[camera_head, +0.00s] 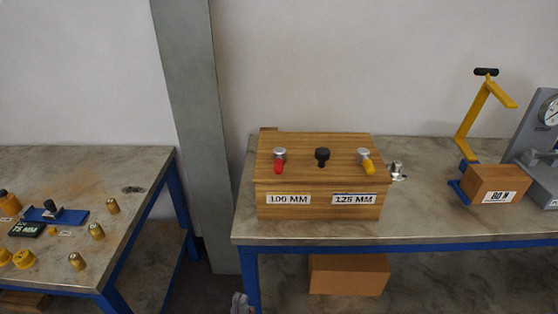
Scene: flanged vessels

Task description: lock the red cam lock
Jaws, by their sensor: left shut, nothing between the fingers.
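The red cam lock (279,161) sits on the left part of the lid of a wooden box (320,190) on the right-hand bench. It has a silver body, and its red-tipped lever points toward the box's front edge. A yellow-tipped cam lock (366,161) sits on the right part of the lid, and a black knob (322,157) stands between them. My left gripper (240,303) shows only as a small pale part at the bottom edge, below and left of the box. It is shut and empty, well apart from the red cam lock. My right gripper is not in view.
The box's front labels read 100 MM and 125 MM. A silver fitting (397,171) stands right of the box. Further right are a yellow-handled tool (470,125) and a block marked 80 N (497,184). A left bench (140,165) holds several brass-coloured parts. A grey column (195,120) rises between the benches.

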